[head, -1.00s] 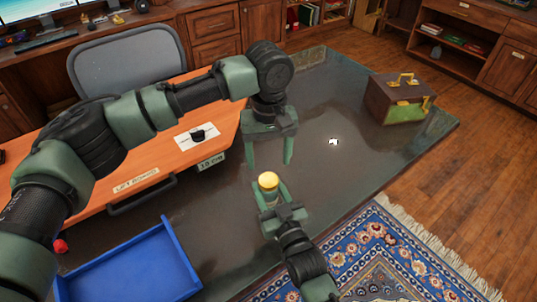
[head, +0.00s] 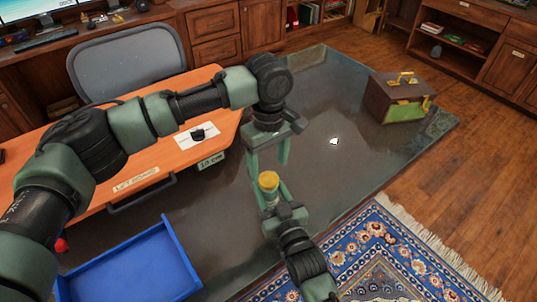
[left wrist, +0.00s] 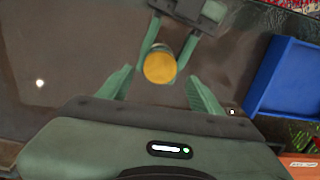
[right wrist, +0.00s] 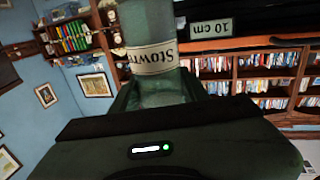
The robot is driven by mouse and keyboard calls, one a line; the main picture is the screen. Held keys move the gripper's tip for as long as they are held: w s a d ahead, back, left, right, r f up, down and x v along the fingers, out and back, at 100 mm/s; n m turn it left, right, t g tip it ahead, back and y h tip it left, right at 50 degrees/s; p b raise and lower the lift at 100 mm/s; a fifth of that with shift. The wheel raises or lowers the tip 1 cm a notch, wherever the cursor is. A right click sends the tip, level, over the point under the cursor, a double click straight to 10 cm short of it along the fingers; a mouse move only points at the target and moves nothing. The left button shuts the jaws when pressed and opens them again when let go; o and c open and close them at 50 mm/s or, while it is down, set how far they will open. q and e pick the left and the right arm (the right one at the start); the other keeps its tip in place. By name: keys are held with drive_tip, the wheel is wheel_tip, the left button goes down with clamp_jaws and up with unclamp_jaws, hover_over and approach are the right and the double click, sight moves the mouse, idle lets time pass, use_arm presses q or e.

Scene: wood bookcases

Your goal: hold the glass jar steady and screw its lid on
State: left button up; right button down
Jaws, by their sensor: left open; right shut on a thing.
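The glass jar (right wrist: 158,90) stands between the fingers of my right gripper (head: 271,196), which is shut on it. A pale label (right wrist: 152,60) shows on the jar in the right wrist view. The yellow lid (head: 268,181) sits at the jar's top; I cannot tell how tightly it is seated. The lid also shows from above in the left wrist view (left wrist: 160,67). My left gripper (head: 268,165) points down above the lid, open, its fingers on either side and apart from it. Most of the jar's body is hidden by my right gripper in the head view.
An orange table (head: 95,185) with a white card lies to the left. A blue tray (head: 130,265) is at lower left. A brown and green case (head: 400,97) stands at the back right of the dark glossy surface (head: 340,95). A patterned rug (head: 375,250) lies at lower right.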

sight(268, 179)
use_arm(q)
drive_tip(key=shift+f, duration=2.7)
